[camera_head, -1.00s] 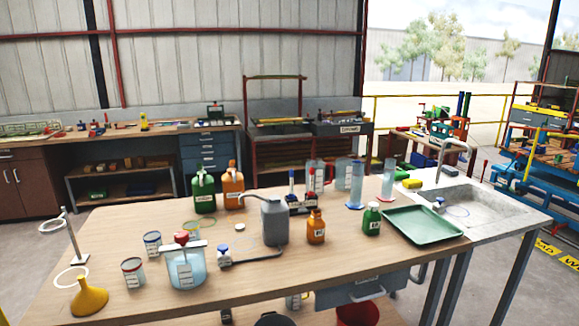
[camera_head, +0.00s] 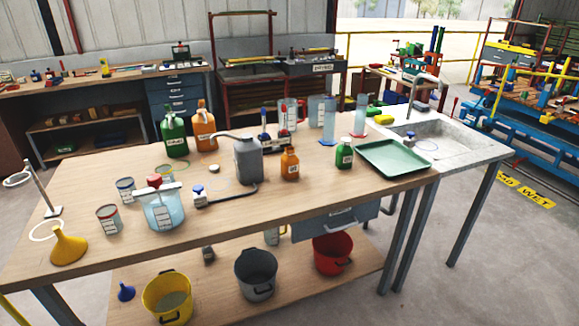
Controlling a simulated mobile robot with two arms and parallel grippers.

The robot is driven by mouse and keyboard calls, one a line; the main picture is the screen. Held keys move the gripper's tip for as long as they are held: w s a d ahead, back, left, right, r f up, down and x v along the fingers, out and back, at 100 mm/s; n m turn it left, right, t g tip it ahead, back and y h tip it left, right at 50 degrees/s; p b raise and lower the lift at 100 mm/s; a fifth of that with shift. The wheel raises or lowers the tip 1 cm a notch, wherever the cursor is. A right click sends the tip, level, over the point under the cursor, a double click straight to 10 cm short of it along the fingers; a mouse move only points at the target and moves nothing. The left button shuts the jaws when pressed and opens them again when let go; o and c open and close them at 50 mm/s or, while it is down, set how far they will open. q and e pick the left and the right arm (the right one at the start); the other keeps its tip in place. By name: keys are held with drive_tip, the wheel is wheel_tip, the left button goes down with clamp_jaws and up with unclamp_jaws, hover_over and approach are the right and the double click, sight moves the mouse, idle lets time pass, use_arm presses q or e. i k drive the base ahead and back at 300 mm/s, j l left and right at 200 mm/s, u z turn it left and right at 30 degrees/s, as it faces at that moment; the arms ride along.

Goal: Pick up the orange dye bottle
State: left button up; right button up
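A small orange bottle (camera_head: 290,163) with a white label stands upright near the middle of the wooden table, just right of a grey can (camera_head: 248,160). A larger orange jug (camera_head: 206,128) with a handle and a label stands further back, beside a green jug (camera_head: 175,134). The labels are too small to read, so I cannot tell from them which one holds dye. Neither of my grippers is in view.
A small green bottle (camera_head: 344,155) and a green tray (camera_head: 395,158) lie to the right, before the sink (camera_head: 432,146). A glass beaker (camera_head: 163,210) and a yellow funnel (camera_head: 68,246) stand at left. Buckets, such as the red one (camera_head: 333,253), sit on the lower shelf.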

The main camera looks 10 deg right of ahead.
sight(290, 161)
drive_tip(key=i+l+u, duration=0.2)
drive_tip(key=u, duration=0.15)
drive_tip(key=i+l+u, duration=0.15)
drive_tip(key=l+u, duration=0.2)
